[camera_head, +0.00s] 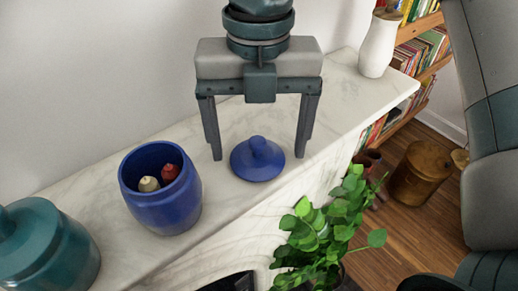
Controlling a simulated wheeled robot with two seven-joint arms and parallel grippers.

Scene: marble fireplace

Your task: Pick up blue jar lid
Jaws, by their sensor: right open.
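The blue jar lid (257,160) lies on the marble mantel, its round knob pointing up. My right gripper (258,158) is open and points down over the lid. One finger stands to the left of the lid and the other to the right, both apart from it in this view. The blue jar (160,205) stands open to the left of the lid, with a red item (170,173) and a cream item (149,184) inside. My left gripper is not in view.
The white marble mantel (335,100) is narrow, with a wall behind it. A teal jar (45,250) stands at the lower left and a white vase (379,45) at the far right end. A leafy plant (325,225) rises in front of the mantel's edge.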

